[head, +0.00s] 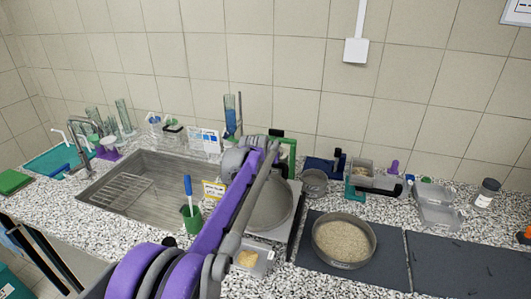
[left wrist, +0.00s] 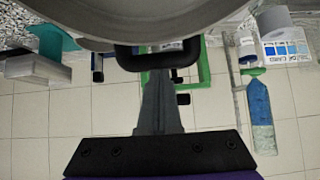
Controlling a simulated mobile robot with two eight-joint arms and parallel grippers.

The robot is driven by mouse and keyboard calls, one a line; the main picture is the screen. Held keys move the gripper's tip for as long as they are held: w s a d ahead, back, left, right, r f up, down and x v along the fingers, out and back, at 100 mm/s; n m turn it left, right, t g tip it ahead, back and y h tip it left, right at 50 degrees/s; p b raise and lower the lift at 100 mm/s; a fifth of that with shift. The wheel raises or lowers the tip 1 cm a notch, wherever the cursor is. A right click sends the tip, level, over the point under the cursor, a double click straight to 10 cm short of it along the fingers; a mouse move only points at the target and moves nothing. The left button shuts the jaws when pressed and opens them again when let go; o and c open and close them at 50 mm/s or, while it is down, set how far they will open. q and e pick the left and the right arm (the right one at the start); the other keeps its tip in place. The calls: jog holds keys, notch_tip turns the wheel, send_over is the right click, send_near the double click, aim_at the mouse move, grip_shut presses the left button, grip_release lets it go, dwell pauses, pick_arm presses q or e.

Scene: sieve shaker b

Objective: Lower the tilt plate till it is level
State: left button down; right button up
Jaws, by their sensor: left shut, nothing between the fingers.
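The tilt plate, as far as I can make out, is the grey piece under a large round grey pan (head: 272,208) that stands partly behind my arm in the head view. The pan's curved underside or rim (left wrist: 150,15) fills the top of the left wrist view. A black loop handle (left wrist: 182,61) projects from below it. My left gripper (left wrist: 158,78) is shut and empty, its fingertips at the handle; I cannot tell whether they touch it. In the head view the gripper (head: 270,150) is mostly hidden by its own arm. The plate's exact tilt is hard to judge.
A green frame (head: 292,152) stands right behind the pan. A sink (head: 150,215) lies to the left, with a green cup (head: 191,217) near its edge. A sieve of grains (head: 343,264) sits on a dark mat (head: 388,268) to the right. The wall is close behind.

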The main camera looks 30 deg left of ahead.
aim_at(273, 165)
pick_arm(q)
jog(key=w+f, duration=0.1)
jog(key=f+g, duration=0.1)
jog(key=f, duration=0.1)
jog(key=w+f+g, duration=0.1)
jog(key=f, duration=0.1)
jog(key=shift+w+a+f+h, duration=0.15)
jog(key=shift+w+a+h, duration=0.15)
jog(key=shift+w+a, duration=0.05)
jog(key=shift+w+f, duration=0.1)
jog(key=shift+f, duration=0.7)
jog(key=shift+f, duration=0.25)
jog(key=shift+d+r, duration=0.1)
